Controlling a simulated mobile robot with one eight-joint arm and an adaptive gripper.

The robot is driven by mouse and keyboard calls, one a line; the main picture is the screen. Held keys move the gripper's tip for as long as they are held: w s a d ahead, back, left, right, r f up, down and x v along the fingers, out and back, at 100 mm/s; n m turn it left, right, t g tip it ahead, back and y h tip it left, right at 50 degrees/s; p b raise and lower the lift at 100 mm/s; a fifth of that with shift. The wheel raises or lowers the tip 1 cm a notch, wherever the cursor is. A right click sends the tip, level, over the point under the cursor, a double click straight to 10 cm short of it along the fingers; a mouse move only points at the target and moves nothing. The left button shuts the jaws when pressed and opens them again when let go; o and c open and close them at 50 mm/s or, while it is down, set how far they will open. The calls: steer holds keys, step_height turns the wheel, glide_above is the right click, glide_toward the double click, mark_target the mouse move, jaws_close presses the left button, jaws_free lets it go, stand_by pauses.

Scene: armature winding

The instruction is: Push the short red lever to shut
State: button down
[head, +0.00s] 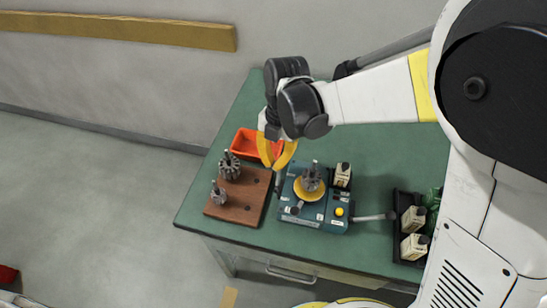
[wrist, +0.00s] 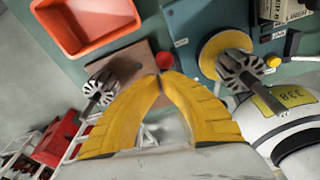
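A dark upright stick (head: 277,183) stands at the left edge of the blue fixture (head: 314,217), just below my gripper (head: 276,166). A grooved armature (head: 312,177) stands on the fixture's yellow disc (head: 309,193).
A long grey lever (head: 374,217) sticks out right of the fixture, near a yellow button (head: 339,212). A wooden block (head: 247,204) with two armatures is at left, an orange bin (head: 242,142) behind it.

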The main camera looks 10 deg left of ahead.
steer(key=shift+w+f, duration=0.15)
steer(key=shift+w, duration=0.4)
stand_by(0.4)
